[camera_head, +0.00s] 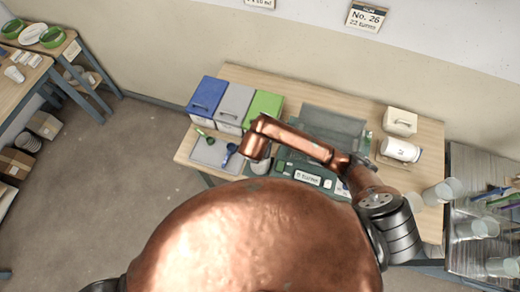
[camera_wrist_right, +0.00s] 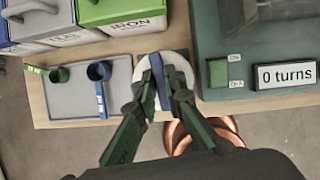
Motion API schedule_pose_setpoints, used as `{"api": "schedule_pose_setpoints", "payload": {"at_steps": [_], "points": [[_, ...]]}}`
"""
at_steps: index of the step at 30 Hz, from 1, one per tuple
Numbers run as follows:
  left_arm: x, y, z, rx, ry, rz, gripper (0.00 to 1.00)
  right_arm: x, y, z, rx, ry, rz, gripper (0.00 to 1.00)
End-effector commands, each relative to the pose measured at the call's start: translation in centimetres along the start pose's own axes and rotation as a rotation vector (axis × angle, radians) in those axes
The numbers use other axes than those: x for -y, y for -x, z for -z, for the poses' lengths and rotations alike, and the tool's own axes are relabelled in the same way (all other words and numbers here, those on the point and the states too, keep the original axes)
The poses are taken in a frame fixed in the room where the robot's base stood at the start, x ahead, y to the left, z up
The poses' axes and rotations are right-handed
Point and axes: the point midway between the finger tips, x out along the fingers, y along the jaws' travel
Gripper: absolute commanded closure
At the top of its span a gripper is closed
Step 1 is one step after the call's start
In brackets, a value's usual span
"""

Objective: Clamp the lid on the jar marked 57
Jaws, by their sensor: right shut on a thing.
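My right gripper (camera_wrist_right: 162,82) is shut on a narrow blue piece (camera_wrist_right: 158,88), directly over a round white top (camera_wrist_right: 166,66). I cannot tell whether the blue piece is part of that top. In the head view a small pale cylinder (camera_head: 260,166) shows under the end of my copper right arm; the gripper itself is mostly hidden there. No number 57 is readable on it. Another white jar (camera_head: 401,150) lies on its side at the table's right; its label is too small to read. My left gripper is not in view.
A grey tray (camera_wrist_right: 112,112) with green (camera_wrist_right: 60,74) and blue (camera_wrist_right: 98,72) scoops is left of the gripper. Blue, grey and green bins (camera_head: 264,106) stand behind. A dark green machine (camera_wrist_right: 230,95) reading "0 turns" is close right. Translucent buckets (camera_head: 478,229) stand far right.

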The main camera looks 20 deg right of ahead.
Motion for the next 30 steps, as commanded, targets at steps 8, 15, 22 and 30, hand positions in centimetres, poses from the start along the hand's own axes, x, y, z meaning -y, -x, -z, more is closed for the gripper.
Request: {"api": "schedule_pose_setpoints", "payload": {"at_steps": [8, 15, 22, 30], "points": [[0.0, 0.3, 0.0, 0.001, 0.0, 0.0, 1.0, 0.0, -0.1, 0.2, -0.005, -0.212, 0.097, 1.0], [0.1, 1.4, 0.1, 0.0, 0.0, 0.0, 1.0, 0.1, -0.2, 0.2, -0.006, -0.301, 0.136, 1.0], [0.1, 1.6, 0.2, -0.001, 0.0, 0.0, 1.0, 0.1, -0.4, 0.3, -0.006, -0.331, 0.149, 1.0], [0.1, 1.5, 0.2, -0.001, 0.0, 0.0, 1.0, 0.2, -0.5, 0.4, -0.006, -0.329, 0.149, 0.81]]}}
